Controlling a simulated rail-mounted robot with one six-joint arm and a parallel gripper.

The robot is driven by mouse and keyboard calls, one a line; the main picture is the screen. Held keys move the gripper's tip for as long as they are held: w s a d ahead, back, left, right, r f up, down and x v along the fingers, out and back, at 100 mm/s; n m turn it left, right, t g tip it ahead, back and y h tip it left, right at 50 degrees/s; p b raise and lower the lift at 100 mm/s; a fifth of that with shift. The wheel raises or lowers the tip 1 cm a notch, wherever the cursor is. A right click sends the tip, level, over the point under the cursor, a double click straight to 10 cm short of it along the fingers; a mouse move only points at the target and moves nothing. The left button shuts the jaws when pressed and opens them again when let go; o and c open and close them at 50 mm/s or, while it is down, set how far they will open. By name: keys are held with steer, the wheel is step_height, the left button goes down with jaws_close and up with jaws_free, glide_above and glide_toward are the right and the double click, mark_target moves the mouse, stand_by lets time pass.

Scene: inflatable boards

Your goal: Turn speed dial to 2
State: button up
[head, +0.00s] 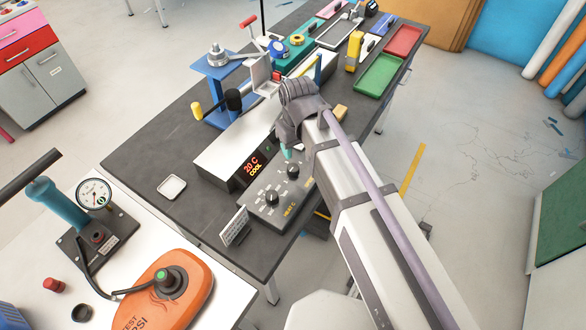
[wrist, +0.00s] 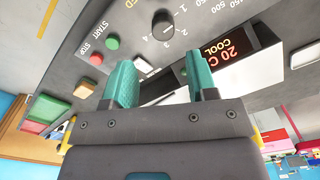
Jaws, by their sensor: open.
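The speed dial (wrist: 163,25) is a dark round knob on the grey control panel (head: 262,212), with numbers 1 to 4 around it in the wrist view. Part of its label is cut off at the top edge. Its pointer is too small to read surely. It appears to be the farther knob (head: 292,170) in the head view. My gripper (wrist: 160,68) is open and empty, its teal fingers apart and short of the dial. In the head view one teal fingertip (head: 286,154) shows just above the panel's far side; the rest is hidden by my wrist.
A second knob (head: 271,198) sits by the heat label. A display (head: 251,168) reads "20 C COOL". A small sign (head: 235,226) stands at the panel's left.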

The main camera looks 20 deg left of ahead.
mark_target(293, 167)
steer(key=shift+o, duration=0.6)
steer(key=shift+w+a+n, duration=0.5)
steer(key=shift+w+a, duration=0.25)
steer(key=shift+a, duration=0.3)
steer(key=shift+o, duration=0.2)
steer(key=shift+s+d+f, duration=0.1)
steer(key=shift+d+f, duration=0.05)
steer(key=shift+d, duration=0.2)
step_height(293, 167, down, 11)
steer(key=b, duration=1)
steer(key=shift+b, duration=0.4)
steer(key=shift+r, duration=0.25)
steer(key=shift+c, duration=0.4)
steer(key=c, duration=0.8)
steer(key=shift+c, duration=0.2)
